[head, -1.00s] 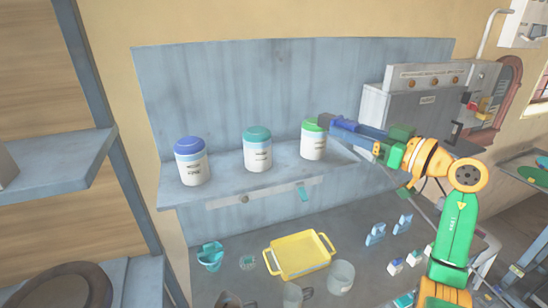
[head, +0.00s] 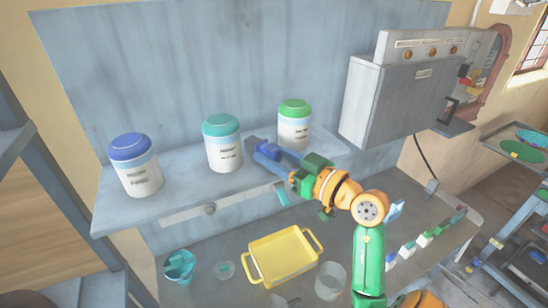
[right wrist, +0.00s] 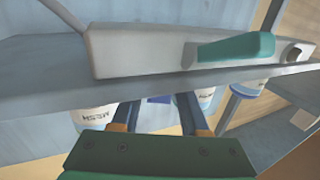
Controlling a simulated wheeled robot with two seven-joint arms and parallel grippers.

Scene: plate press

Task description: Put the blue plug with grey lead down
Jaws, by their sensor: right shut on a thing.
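My right gripper (head: 258,149) is at the front of the grey-blue shelf (head: 180,192), between the teal-lidded jar and the green-lidded jar. Its blue fingers are shut on a small dark blue thing, which fits the blue plug (right wrist: 160,99) and shows between the fingers in the right wrist view. The fingers hide most of it. I cannot make out its grey lead for certain. Whether the plug touches the shelf cannot be told. My left gripper is not in view.
Jars with blue (head: 136,172), teal (head: 223,148) and green (head: 294,127) lids stand on the shelf. A grey press box (head: 400,100) with a dark cable is at right. Below are a yellow tray (head: 283,256), a teal cup (head: 180,266) and a clear cup (head: 330,280).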

